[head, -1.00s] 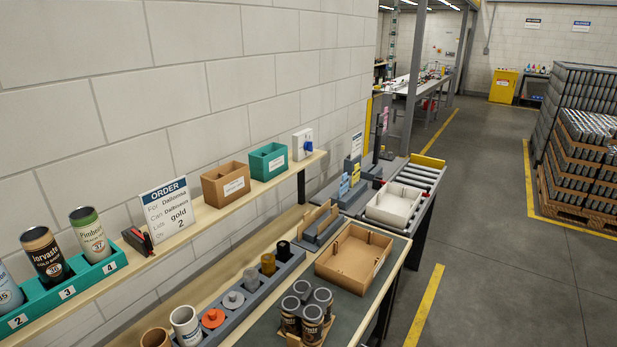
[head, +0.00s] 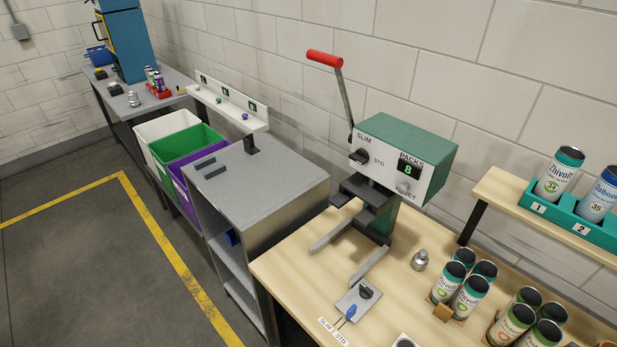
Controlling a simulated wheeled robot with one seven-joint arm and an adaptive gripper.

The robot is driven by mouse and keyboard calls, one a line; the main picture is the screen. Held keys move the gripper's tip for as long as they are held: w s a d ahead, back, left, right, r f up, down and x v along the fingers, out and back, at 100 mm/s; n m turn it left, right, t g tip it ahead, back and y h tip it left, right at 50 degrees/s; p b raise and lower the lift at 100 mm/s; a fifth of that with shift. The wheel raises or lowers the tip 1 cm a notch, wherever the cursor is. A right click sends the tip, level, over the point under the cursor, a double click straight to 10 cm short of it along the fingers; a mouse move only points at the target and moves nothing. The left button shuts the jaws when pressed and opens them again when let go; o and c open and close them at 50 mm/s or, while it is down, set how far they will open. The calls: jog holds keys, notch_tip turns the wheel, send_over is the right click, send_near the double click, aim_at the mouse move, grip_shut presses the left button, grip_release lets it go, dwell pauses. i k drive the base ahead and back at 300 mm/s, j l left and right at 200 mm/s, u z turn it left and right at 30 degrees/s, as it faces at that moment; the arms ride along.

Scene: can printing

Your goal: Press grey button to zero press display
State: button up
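The press (head: 408,157) stands on the wooden table in the head view, with a green top and a light front panel. Its small display (head: 408,170) is labelled PACKS and reads a green 8. A grey round button (head: 403,188) sits below the display, beside the word RESET. A black knob (head: 359,156) lies between the SLIM and STD marks. A lever with a red handle (head: 325,59) rises at the press's left. My gripper is not in view.
On the table (head: 300,262) are a small metal piece (head: 419,260), a plate with a blue lever (head: 351,312) and several cans at the right. A grey cabinet (head: 250,180) and bins stand left. A shelf (head: 500,190) carries more cans.

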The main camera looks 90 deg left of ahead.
aim_at(402, 188)
jog(key=u, duration=2.55)
